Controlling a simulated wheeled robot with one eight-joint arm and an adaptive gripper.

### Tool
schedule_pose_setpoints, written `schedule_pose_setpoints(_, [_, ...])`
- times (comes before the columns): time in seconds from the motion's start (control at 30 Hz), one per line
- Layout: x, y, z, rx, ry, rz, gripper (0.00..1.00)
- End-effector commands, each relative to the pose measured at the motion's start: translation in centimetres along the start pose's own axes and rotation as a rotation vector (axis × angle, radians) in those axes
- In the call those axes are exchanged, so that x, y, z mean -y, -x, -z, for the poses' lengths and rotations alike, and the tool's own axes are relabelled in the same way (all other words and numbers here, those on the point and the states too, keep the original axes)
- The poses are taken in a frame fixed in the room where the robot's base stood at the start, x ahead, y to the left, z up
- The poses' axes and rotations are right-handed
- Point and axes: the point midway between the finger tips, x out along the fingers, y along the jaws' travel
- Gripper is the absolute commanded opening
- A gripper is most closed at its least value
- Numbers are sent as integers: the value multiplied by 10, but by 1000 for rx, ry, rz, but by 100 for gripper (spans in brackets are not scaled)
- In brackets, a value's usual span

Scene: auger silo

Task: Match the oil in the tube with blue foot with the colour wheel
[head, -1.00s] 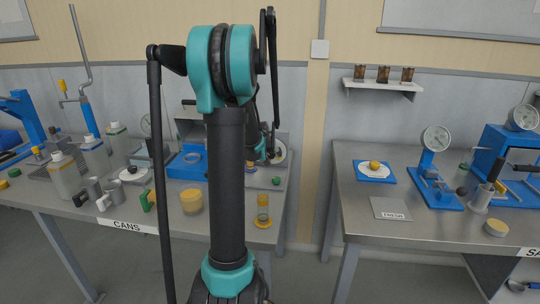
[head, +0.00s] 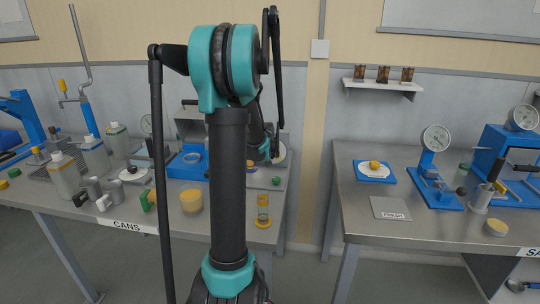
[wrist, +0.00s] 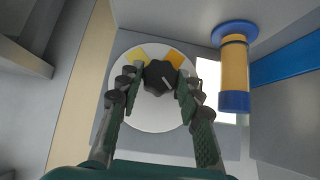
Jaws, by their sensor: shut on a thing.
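In the wrist view my gripper (wrist: 160,82) is shut on the dark knob (wrist: 157,71) at the middle of the colour wheel. The wheel (wrist: 150,118) is a pale round disc with yellow and amber windows by the knob. A white line marks the knob. The tube with blue foot (wrist: 235,65) stands apart from my fingers on the right, filled with amber oil, with blue at both ends. A white panel is partly behind it. In the head view my arm hides the tube, and only the pale edge of the wheel (head: 281,153) shows.
A tube with a yellow foot (head: 263,210) stands at the front edge of the CANS bench (head: 226,232). A gap separates this bench from the right bench (head: 350,215).

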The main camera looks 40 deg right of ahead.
Motion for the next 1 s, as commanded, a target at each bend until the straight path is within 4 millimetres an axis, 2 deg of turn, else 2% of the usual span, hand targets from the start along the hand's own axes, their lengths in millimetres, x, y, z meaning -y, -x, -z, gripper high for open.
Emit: schedule_pose_setpoints(1.0, [-12,-4,-3,-3,-634,631,6])
